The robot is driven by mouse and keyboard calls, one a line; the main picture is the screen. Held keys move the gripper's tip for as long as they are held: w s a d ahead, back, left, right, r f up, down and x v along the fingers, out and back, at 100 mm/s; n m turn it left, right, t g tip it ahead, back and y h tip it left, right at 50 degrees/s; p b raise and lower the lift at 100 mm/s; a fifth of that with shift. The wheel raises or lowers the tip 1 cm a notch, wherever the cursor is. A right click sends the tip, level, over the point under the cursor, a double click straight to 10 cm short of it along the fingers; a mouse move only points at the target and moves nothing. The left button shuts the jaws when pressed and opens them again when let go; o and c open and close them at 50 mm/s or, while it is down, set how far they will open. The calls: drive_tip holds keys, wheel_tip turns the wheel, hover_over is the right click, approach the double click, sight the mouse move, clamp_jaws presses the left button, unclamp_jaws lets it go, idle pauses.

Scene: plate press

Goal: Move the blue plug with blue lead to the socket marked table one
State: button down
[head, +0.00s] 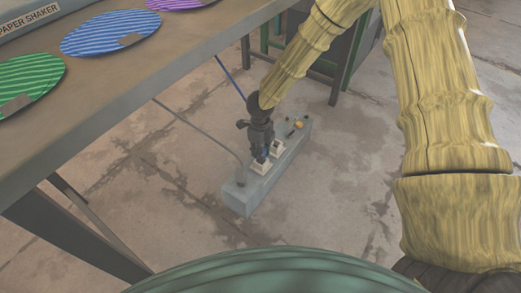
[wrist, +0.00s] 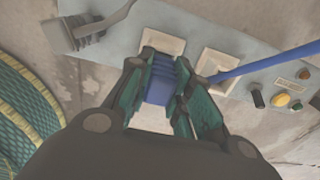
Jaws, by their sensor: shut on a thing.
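My gripper (head: 261,148) reaches down over the grey socket box (head: 236,197) on the floor. It is shut on the blue plug (wrist: 160,82), which shows between the two fingers in the wrist view. The plug is at the pale socket plate (wrist: 160,45) in the middle of the box; I cannot tell whether it is seated or just above. The blue lead (wrist: 270,62) runs off to the right, partly behind the right finger. A second pale socket plate (wrist: 216,66) lies to the right, its face partly hidden by finger and lead. No socket marking is readable.
A grey plug (wrist: 84,34) with a grey lead sits at the box's left end. A black knob, a yellow button (wrist: 282,100) and a small label (wrist: 286,80) are at the right end. A table (head: 130,85) with coloured discs overhangs on the left.

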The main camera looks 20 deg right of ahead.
drive_tip(key=shift+f, duration=0.6)
drive_tip(key=c, duration=1.2)
unclamp_jaws()
wheel_tip(320, 180, up, 12)
